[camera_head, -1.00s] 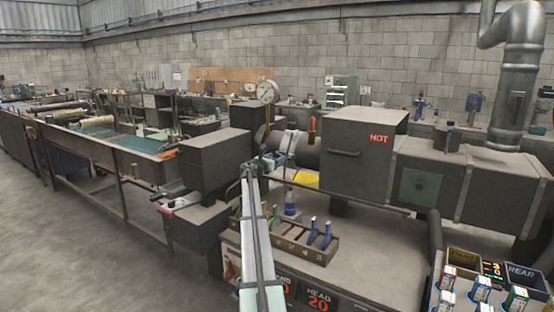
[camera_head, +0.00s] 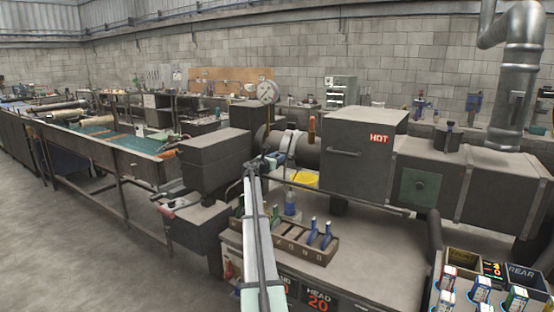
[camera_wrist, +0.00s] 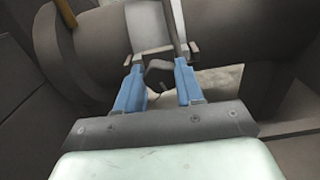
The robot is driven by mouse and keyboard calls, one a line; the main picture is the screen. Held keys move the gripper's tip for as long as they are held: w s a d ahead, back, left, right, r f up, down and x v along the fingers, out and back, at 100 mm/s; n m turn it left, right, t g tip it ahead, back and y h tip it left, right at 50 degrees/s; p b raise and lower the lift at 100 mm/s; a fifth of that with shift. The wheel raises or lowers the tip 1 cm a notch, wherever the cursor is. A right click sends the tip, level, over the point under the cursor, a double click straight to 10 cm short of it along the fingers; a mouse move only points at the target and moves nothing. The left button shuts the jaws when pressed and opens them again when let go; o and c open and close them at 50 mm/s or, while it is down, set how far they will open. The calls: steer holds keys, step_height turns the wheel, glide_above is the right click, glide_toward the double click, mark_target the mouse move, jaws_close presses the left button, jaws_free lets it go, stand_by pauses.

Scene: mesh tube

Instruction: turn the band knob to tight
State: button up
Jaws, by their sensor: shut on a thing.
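In the wrist view, a dark faceted band knob (camera_wrist: 158,76) sits between the two blue fingers of my gripper (camera_wrist: 160,63). My gripper is shut on it. A pale metal band (camera_wrist: 149,24) wraps the dark tube (camera_wrist: 95,48) just beyond the knob. In the head view, my gripper (camera_head: 268,161) is small and dark beside the band (camera_head: 287,140) on the round tube (camera_head: 307,150). The knob cannot be made out there. Which way the knob is turned, and any mark for tight, cannot be read.
A dark box marked HOT (camera_head: 362,150) stands right of the tube. Below are a tray of blue-handled tools (camera_head: 300,246) and a bottle (camera_head: 290,203) on the bench. A dark housing (camera_head: 213,160) stands left of the gripper. A yellow item (camera_head: 304,179) lies under the tube.

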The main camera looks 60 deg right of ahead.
steer(key=shift+c, duration=0.9)
steer(key=shift+m, duration=0.3)
steer(key=shift+s+f+m, duration=0.1)
steer(key=shift+m, duration=4.95)
steer(key=shift+s+f+m, duration=0.1)
steer(key=shift+m, duration=4.95)
steer(key=o, duration=1)
